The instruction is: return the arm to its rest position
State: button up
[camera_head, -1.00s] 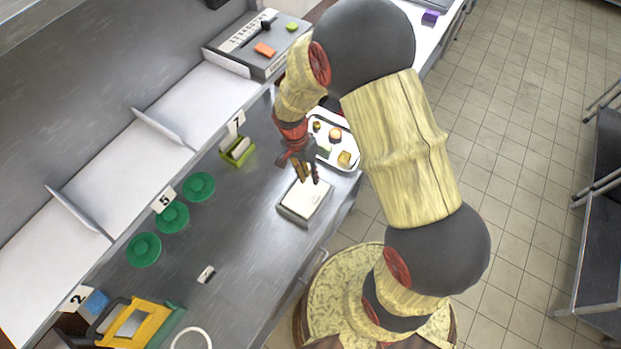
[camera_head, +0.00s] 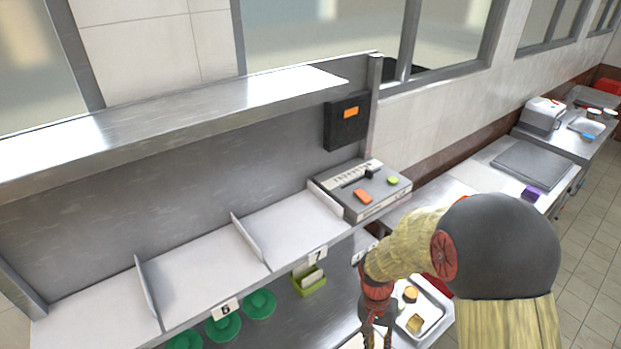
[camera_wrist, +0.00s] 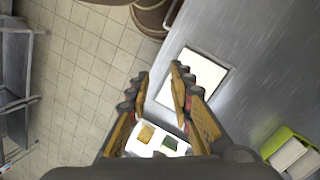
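My gripper (camera_wrist: 160,92) is open in the wrist view, with its two fingers apart and nothing between them. It points down over the steel counter (camera_wrist: 250,60), above a white-topped square pad (camera_wrist: 196,75). In the head view my gripper (camera_head: 376,338) shows at the bottom edge, its fingertips cut off by the frame. My bent arm fills the lower right of that view.
A white tray (camera_head: 437,305) with food pieces sits right of my gripper. A green holder (camera_head: 310,284) and several green discs (camera_head: 259,304) stand left of it. A control box (camera_head: 360,191) and a divided shelf (camera_head: 190,265) lie behind.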

jog(key=s+r+n+t+b, duration=0.2)
jog(key=s+r+t+b, duration=0.2)
jog(key=r+b, duration=0.3)
jog(key=s+r+n+t+y+b, duration=0.1)
jog(key=s+r+n+t+b, duration=0.2)
jog(key=s+r+b, duration=0.3)
notch_tip(320, 180, up, 2)
jog(key=t+b, duration=0.1)
jog(key=b, duration=0.3)
jog(key=shift+d+t, duration=0.3)
jog(key=shift+d, duration=0.1)
